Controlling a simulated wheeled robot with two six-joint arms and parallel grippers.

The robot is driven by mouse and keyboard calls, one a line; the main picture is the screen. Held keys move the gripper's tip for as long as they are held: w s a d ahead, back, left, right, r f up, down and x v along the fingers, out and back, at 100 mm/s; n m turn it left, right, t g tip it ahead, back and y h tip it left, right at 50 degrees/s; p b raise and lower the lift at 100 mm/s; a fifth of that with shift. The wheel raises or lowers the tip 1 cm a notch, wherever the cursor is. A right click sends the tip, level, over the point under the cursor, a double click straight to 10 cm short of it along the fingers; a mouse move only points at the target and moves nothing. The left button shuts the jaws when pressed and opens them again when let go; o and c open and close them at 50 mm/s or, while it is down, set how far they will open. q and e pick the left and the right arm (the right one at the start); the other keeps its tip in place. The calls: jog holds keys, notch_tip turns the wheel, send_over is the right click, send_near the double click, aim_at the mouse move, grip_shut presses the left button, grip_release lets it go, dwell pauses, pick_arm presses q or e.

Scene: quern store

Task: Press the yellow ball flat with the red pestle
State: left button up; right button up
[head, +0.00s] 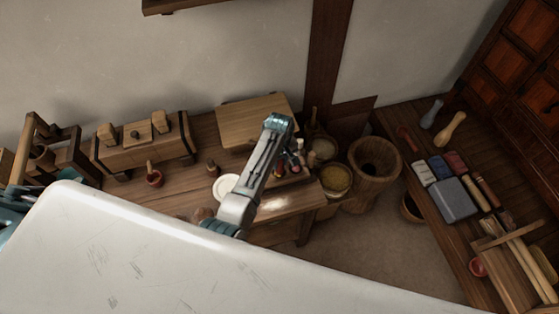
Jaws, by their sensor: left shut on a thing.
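My left arm reaches over the wooden workbench, and my left gripper (290,160) is small and partly hidden beside the arm. It is shut, and a small red patch shows at the jaws, which looks like part of the red pestle (280,169). The pestle's shape and its lower end are hard to make out. I cannot pick out the yellow ball; the arm covers part of the bench there. A white round plate (225,187) lies on the bench, left of the arm. My right gripper is not in view.
A wooden board (250,118) lies at the bench's back. A bowl of yellowish grain (336,179) and a large wooden mortar (375,165) stand right. Another bench (440,235) holds several tools.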

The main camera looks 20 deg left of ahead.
pick_arm(q)
jog(key=shift+f, duration=0.15)
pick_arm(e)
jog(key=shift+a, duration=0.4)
pick_arm(q)
jog(key=shift+f, duration=0.35)
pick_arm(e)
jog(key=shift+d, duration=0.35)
pick_arm(q)
jog(key=shift+s+f, duration=0.15)
jog(key=shift+f, duration=0.1)
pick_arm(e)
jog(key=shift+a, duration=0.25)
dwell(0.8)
pick_arm(q)
jog(key=shift+r, duration=3.8)
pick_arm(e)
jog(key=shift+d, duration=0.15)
